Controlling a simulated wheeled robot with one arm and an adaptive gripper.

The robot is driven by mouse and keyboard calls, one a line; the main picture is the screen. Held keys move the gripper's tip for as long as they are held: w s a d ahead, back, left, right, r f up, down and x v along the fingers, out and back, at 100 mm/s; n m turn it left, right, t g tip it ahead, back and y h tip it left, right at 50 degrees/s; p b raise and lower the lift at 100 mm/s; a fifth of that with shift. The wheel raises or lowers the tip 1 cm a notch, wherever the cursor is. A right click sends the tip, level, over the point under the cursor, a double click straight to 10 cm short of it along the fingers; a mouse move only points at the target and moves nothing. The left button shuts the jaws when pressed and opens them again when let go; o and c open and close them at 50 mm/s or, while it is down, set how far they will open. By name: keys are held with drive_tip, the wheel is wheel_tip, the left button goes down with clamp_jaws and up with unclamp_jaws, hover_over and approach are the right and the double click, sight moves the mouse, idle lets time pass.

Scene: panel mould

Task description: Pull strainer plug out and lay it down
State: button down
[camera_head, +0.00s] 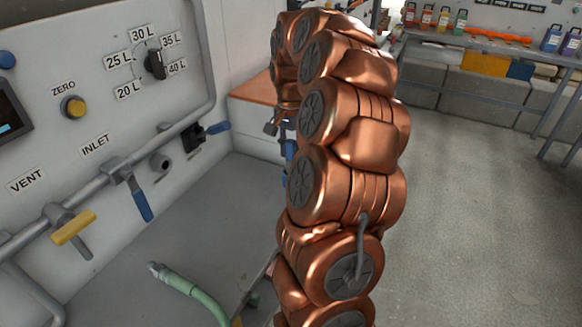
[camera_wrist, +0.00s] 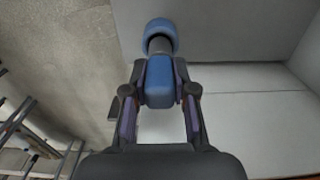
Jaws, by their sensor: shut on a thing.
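In the wrist view my gripper (camera_wrist: 158,90) is shut on a blue block, which I take to be the grip of the strainer plug (camera_wrist: 158,82). A short dark grey neck leads from it to a rounder blue part (camera_wrist: 161,30) at the far end. I cannot tell whether that far part belongs to the plug or whether the plug sits in anything. In the head view my copper arm hides most of the gripper; a little blue (camera_head: 290,149) shows at the arm's left edge.
The white panel (camera_head: 100,105) on the left carries a dial, a yellow button and a pipe with blue-handled (camera_head: 141,205) and yellow-handled (camera_head: 74,228) valves. A green hose (camera_head: 190,287) lies on the grey surface below. A brown worktop (camera_head: 255,92) is behind my arm. Open floor is right.

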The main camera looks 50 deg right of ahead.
sight(291, 141)
drive_tip(key=shift+r, duration=1.4)
drive_tip(key=shift+r, duration=0.15)
drive_tip(key=shift+r+p, duration=0.6)
drive_tip(key=shift+r, duration=1.25)
drive_tip(key=shift+s, duration=0.1)
